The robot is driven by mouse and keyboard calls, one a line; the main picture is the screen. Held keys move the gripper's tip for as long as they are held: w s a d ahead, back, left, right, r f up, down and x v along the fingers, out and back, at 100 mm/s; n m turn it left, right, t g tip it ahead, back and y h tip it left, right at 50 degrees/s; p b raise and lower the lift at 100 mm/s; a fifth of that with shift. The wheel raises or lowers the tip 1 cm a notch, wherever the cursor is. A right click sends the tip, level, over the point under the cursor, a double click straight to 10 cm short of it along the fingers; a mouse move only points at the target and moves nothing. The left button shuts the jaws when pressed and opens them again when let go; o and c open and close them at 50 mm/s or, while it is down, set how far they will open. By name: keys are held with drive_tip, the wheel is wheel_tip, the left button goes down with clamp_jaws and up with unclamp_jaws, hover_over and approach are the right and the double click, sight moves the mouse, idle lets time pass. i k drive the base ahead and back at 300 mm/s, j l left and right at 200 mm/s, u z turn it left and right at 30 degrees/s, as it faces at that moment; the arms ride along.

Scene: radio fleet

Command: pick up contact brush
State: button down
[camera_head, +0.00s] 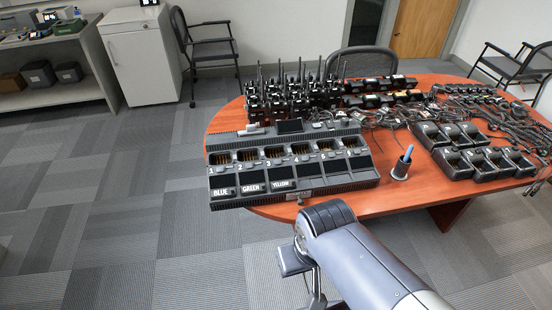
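A thin blue-handled tool (408,153), which may be the contact brush, stands upright in a small cup (400,171) on the orange-brown table. The cup is near the front edge, just right of the large charger. The brush's lower end is hidden inside the cup. My grey-blue arm reaches in from the bottom right and bends in front of the table edge. Grey parts at its end (306,272) show low in the picture, in front of and below the cup. The fingers cannot be made out, and nothing is seen held.
A black multi-bay charger (290,184) marked BLUE, GREEN, YELLOW fills the table's left front. Several radios (285,95) stand behind it. Tangled cords (480,102) and several small chargers (483,163) lie to the right. Carpet is clear on the left.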

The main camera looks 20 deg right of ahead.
sight(411, 147)
drive_tip(key=z, duration=1.55)
drive_tip(key=i+l, duration=0.4)
drive_tip(key=i, duration=0.15)
drive_tip(key=i+l+u, duration=0.15)
drive_tip(key=i+l, duration=0.2)
drive_tip(key=i, duration=0.2)
